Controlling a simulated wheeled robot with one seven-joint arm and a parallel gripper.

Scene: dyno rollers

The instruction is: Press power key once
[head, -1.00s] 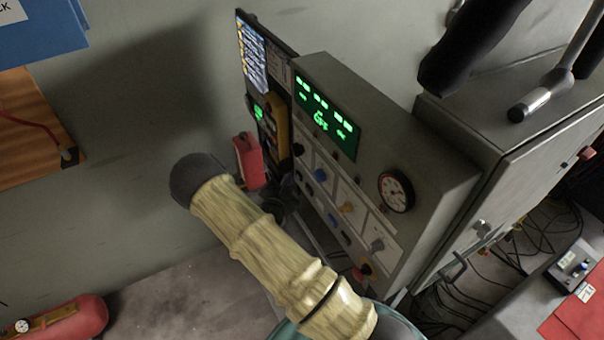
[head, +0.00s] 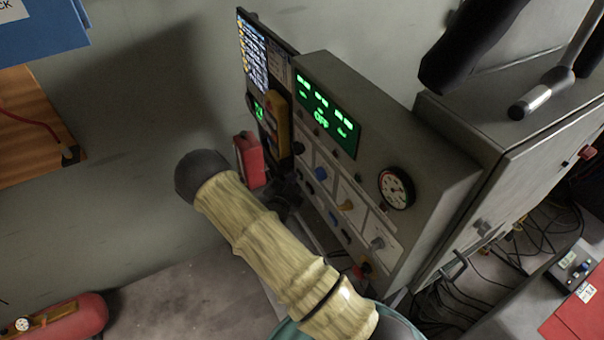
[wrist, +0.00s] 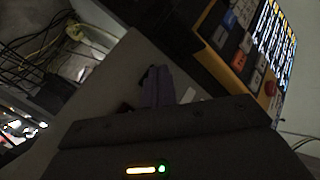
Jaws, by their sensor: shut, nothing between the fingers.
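The grey control panel (head: 400,150) in the head view has a green display (head: 328,115), knobs, buttons and a round gauge (head: 396,188). A yellow handheld keypad unit (head: 277,125) is beside its left edge. In the wrist view this unit (wrist: 208,28) is at the upper right, tilted, with blue, white and orange keys and a red round button (wrist: 271,88). I cannot read which key is the power key. My gripper (wrist: 158,84) is shut and empty, below and left of the keypad, apart from it in the picture. In the head view my arm mostly hides it.
A red box (head: 249,160) hangs left of the panel. A lit screen (head: 253,50) stands above the keypad. A grey cabinet (head: 520,150) is at the right, with loose cables below it. A red cylinder (head: 65,318) lies at lower left.

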